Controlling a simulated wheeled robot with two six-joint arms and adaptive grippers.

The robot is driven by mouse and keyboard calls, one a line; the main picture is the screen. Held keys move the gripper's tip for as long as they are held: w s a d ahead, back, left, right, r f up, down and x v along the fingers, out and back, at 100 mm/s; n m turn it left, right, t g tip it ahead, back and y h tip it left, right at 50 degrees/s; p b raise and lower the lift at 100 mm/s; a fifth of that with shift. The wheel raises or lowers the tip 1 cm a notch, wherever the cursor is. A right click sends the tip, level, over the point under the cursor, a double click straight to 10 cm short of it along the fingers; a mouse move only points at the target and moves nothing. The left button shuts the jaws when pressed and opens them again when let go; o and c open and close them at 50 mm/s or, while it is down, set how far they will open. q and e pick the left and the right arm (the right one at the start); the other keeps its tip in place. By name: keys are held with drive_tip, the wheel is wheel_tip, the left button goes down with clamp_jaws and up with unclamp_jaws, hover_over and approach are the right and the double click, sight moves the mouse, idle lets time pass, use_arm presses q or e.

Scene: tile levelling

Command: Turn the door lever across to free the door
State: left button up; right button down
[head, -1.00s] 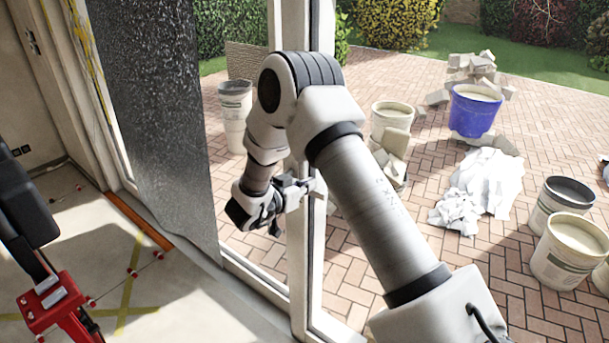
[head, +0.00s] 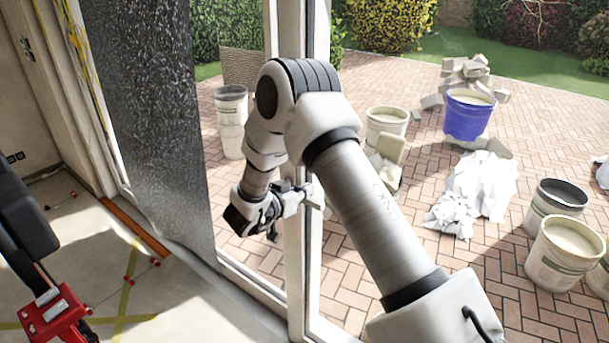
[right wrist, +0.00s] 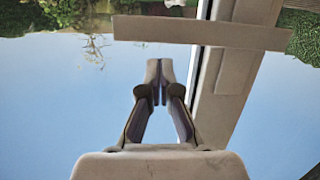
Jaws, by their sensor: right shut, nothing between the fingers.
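The door lever (right wrist: 225,34) is a flat beige bar lying crosswise over the pale door frame post (right wrist: 222,100) in the right wrist view. My right gripper (right wrist: 160,80) is shut and empty, with its fingertips below the bar in that picture and no contact visible. In the head view my right gripper (head: 283,203) is beside the white door post (head: 297,255), at about mid-height. A small pale piece by its fingers may be the lever, but my arm partly hides this spot. My left gripper is not in view.
A dark textured panel (head: 160,120) stands left of the glass. Outside on the brick paving are a blue bucket (head: 467,118), several pale buckets (head: 563,250) and crumpled white sheets (head: 475,190). A red device (head: 52,315) stands at the lower left.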

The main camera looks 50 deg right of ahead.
use_arm(q)
drive_tip(key=b, duration=0.1)
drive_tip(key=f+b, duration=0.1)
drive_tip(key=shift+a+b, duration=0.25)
drive_tip(key=shift+b, duration=0.1)
use_arm(e)
drive_tip(key=r+v, duration=0.2)
drive_tip(key=v, duration=0.8)
drive_tip(key=shift+s+r, duration=0.2)
drive_tip(key=shift+s, duration=0.05)
drive_tip(key=shift+w, duration=0.1)
drive_tip(key=shift+f, duration=0.1)
